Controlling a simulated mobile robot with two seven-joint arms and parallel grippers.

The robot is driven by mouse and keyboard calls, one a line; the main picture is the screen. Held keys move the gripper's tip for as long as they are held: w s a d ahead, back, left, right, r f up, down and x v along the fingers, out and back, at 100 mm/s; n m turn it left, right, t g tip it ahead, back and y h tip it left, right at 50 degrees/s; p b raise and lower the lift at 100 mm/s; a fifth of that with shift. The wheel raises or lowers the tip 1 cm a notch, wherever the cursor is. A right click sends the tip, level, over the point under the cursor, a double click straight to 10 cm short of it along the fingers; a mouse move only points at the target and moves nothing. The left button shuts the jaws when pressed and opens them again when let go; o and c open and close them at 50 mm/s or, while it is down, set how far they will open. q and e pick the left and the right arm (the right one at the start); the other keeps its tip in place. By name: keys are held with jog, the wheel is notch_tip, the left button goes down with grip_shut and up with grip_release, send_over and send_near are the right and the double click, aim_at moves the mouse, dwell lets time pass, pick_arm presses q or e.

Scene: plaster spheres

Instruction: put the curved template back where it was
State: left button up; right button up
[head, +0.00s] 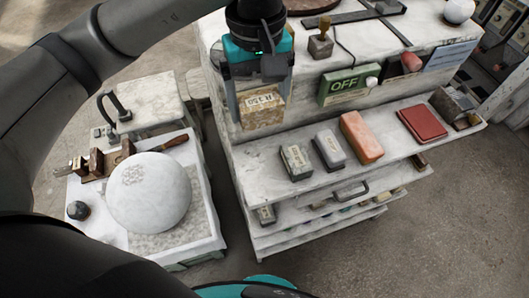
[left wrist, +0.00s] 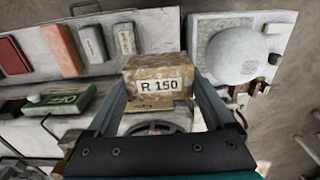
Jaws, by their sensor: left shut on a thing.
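My left gripper (head: 262,98) is shut on a tan, worn block-like template (head: 262,112) with a white label. In the left wrist view the template (left wrist: 158,86) sits between the two fingers and its label reads "R 150". Its curved face cannot be made out. In the head view it hangs upside down to the camera, over the left end of a white shelf (head: 262,170); whether it touches anything below cannot be told. My right gripper is not in view.
The shelf carries two labelled grey blocks (head: 296,162) (head: 329,148), an orange block (head: 360,138) and a red one (head: 421,123). A green "OFF" sign (head: 348,85) stands behind. A plaster sphere (head: 150,195) rests on a low stand at left. The shelf's left end is bare.

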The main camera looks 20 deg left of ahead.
pick_arm(q)
notch_tip(320, 180, down, 7)
send_over(260, 172)
notch_tip(260, 172, down, 8)
jog(key=shift+s+f+b, duration=0.1)
jog(key=shift+b, duration=0.3)
jog(key=shift+f, duration=2.3)
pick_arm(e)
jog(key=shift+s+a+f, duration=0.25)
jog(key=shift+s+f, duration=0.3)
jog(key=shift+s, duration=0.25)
pick_arm(q)
jog(key=shift+f, duration=0.1)
jog(key=o, duration=1.1)
jog(key=shift+o, duration=0.2)
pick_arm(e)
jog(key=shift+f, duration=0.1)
